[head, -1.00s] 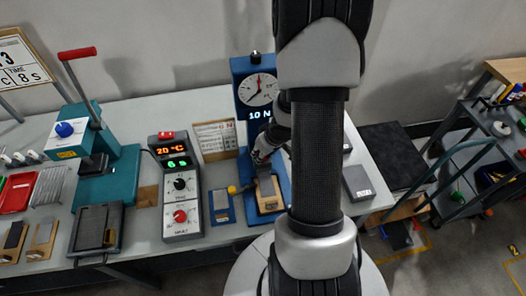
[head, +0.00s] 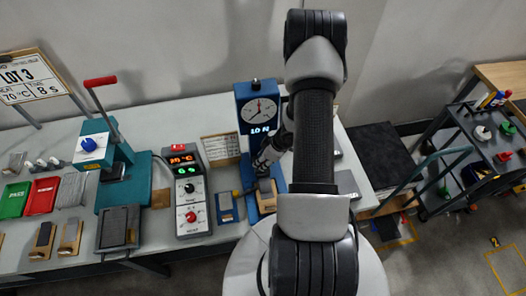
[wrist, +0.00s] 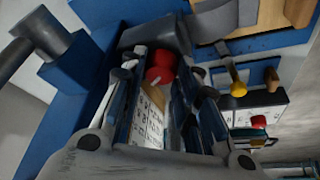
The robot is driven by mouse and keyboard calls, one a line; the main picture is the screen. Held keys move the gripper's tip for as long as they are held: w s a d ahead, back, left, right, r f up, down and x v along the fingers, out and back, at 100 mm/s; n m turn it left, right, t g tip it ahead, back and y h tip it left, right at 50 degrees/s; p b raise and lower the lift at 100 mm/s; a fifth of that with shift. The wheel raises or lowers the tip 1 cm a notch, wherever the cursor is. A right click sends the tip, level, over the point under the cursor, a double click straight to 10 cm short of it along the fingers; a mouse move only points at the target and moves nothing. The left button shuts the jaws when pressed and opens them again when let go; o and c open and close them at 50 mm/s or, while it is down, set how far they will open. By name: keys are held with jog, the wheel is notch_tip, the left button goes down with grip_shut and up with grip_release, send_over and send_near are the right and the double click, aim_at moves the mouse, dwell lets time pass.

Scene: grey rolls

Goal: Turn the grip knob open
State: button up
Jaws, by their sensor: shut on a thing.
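The blue tester (head: 242,120) stands on the bench with a round dial and a lit display on its upright. My gripper (head: 262,164) is at the front of this upright, above a wooden block (head: 266,199) on its base. In the wrist view a red knob (wrist: 160,62) sits between the two fingertips of my gripper (wrist: 163,72), and the jaws are shut on it. The knob's lower part is partly hidden by the fingers. In the head view the arm and gripper hide the knob. A yellow-ended lever (wrist: 237,86) is to the right of the fingers.
A grey control box (head: 190,205) with displays and knobs stands left of the tester, and a paper sign (head: 221,148) is behind. A teal press (head: 112,150) with a red-handled lever is further left. A tool cart (head: 470,160) stands at the right.

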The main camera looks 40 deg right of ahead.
jog(key=shift+r+n+p, duration=0.15)
jog(key=shift+n+p, duration=0.45)
jog(key=shift+p, duration=0.6)
jog(key=shift+f+p, duration=0.2)
jog(key=shift+p, duration=0.1)
jog(key=o, duration=1.1)
jog(key=shift+d+r, duration=0.1)
jog(key=v, duration=1.2)
jog(key=shift+w+d, duration=0.15)
jog(key=shift+w, duration=0.05)
jog(key=shift+g, duration=0.3)
